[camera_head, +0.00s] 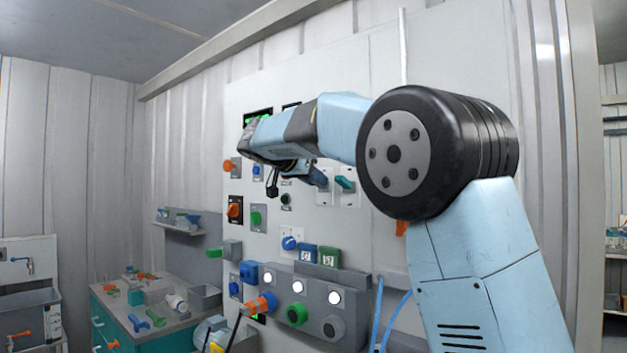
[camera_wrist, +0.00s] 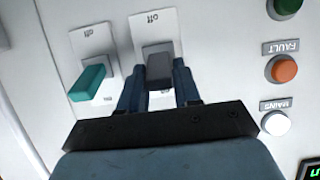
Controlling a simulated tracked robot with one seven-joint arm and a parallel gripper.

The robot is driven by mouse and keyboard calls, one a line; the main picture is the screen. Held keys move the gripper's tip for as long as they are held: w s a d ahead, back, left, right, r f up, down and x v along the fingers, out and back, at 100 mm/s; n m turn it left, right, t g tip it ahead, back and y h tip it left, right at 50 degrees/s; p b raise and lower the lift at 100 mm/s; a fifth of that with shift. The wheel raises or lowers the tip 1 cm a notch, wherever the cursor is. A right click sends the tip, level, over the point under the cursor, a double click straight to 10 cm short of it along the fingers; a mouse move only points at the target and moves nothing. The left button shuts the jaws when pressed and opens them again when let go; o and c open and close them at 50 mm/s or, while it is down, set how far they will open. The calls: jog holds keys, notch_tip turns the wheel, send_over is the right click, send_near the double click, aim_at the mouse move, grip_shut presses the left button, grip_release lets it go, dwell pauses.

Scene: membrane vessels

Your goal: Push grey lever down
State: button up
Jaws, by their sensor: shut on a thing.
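The grey lever (camera_wrist: 158,64) sits on a white switch plate (camera_wrist: 150,28) in the wrist view, which shows the panel upside down with an "off" label above the lever. My gripper (camera_wrist: 158,78) has one dark blue finger on each side of the lever and is shut on it. In the head view, the lever's plate (camera_head: 325,197) is on the wall panel, just beyond my gripper. The lever itself is hard to make out there, and my wrist and arm partly cover the area.
A teal lever (camera_wrist: 87,82) on its own plate is close to the left in the wrist view. An orange FAULT button (camera_wrist: 284,69) and a white MAINS button (camera_wrist: 275,123) are to the right. Below, in the head view, a grey box (camera_head: 350,278) juts out.

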jog(key=shift+c, duration=0.5)
jog(key=f+t+h, duration=0.2)
jog(key=t+h, duration=0.1)
jog(key=shift+s+a, duration=0.2)
jog(key=shift+a, duration=0.1)
jog(key=shift+w+d+f+t+h, duration=0.1)
jog(key=shift+f+t+h, duration=0.5)
jog(key=shift+t+h, duration=0.45)
jog(key=shift+f+t+h, duration=0.55)
jog(key=shift+t+h, duration=0.5)
grip_shut()
jog(key=o, duration=1)
grip_release()
jog(key=shift+d, duration=0.1)
jog(key=shift+c, duration=0.2)
